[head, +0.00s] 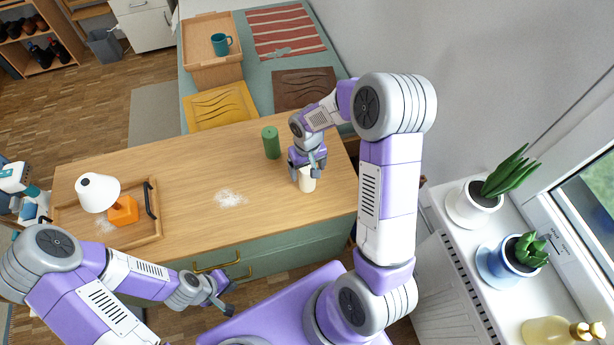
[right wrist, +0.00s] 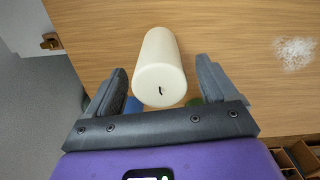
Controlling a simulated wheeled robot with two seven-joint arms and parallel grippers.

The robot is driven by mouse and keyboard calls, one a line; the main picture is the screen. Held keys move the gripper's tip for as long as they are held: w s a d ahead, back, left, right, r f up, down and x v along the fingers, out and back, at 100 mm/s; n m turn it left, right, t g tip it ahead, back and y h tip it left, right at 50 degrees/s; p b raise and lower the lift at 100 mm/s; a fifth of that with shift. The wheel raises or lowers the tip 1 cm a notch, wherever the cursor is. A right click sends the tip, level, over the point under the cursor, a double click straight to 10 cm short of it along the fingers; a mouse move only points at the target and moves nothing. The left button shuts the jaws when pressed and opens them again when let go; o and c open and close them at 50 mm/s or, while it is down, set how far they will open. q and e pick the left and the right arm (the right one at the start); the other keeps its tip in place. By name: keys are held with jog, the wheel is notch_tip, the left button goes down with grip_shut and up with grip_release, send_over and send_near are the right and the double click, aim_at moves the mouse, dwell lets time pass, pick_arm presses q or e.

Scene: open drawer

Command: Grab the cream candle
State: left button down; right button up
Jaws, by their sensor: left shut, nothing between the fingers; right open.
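The cream candle (head: 306,181) stands upright on the wooden top of the green cabinet in the head view. My right gripper (head: 307,170) is right above it, partly covering its top. In the right wrist view the candle (right wrist: 160,68) shows with its dark wick, between the two open fingers of my right gripper (right wrist: 160,88). There is a gap on each side, and neither finger visibly touches it. My left gripper (head: 221,294) is shut and empty, low in front of the cabinet's drawer side.
A green candle (head: 271,142) stands a little left of and behind the cream one. White powder (head: 230,198) lies mid-top. A wooden tray (head: 152,213) with a white-shaded orange lamp (head: 122,210) is at the left. The top between the tray and the candles is mostly clear.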

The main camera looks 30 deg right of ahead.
jog(key=shift+f, duration=0.9)
jog(key=shift+c, duration=0.3)
jog(key=c, duration=1.3)
jog(key=shift+o, duration=0.2)
jog(key=shift+r, duration=0.15)
